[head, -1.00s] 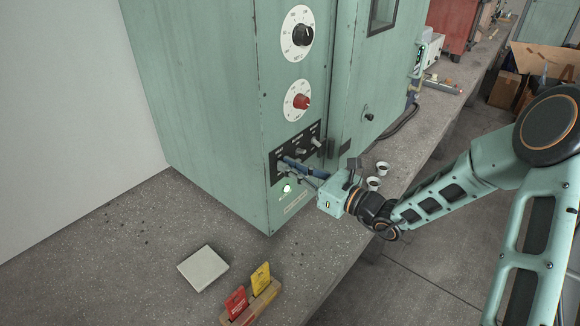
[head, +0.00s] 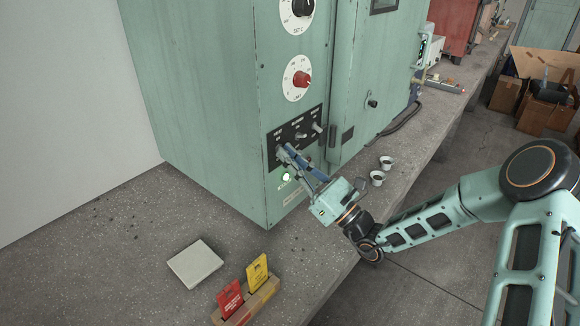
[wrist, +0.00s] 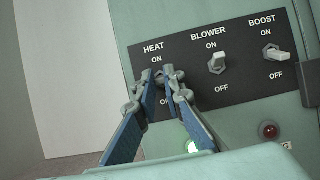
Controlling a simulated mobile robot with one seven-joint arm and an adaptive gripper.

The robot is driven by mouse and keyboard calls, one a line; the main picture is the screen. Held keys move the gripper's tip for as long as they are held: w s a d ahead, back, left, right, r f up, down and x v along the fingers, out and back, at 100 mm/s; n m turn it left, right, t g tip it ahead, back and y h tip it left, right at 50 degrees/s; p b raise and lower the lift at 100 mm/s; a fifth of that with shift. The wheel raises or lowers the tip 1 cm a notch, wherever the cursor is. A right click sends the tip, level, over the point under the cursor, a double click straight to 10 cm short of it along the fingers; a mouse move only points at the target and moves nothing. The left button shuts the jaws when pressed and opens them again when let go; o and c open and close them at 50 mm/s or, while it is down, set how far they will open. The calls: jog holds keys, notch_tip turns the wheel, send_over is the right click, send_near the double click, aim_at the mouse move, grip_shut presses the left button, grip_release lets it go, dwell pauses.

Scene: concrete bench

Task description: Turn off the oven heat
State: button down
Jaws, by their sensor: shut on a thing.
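The green oven (head: 225,110) stands on the bench, with a black switch panel (head: 312,122) low on its front. In the wrist view the panel (wrist: 190,88) has toggles marked HEAT, BLOWER and BOOST, each with ON above and OFF below. My gripper (head: 284,152) reaches the panel's left end. In the wrist view my gripper (wrist: 165,78) is shut on the HEAT toggle (wrist: 164,70), which is mostly hidden between the blue fingers, so its setting is unclear. A green lamp (head: 286,177) glows below; it shows in the wrist view (wrist: 190,146) too.
The BLOWER toggle (wrist: 216,64) and BOOST toggle (wrist: 277,55) are to the right of my fingers. A red lamp (wrist: 269,130) sits below BOOST. A red knob (head: 301,79) is above the panel. Two small cups (head: 377,178), a pale slab (head: 195,263) and a card holder (head: 247,302) stand on the bench.

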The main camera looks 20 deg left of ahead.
jog(key=shift+w+a+f+t+y+b, duration=0.15)
jog(key=shift+f+t+y+b, duration=0.35)
jog(key=shift+y+b, duration=0.65)
jog(key=c, duration=2)
grip_release()
jog(key=v, duration=1.2)
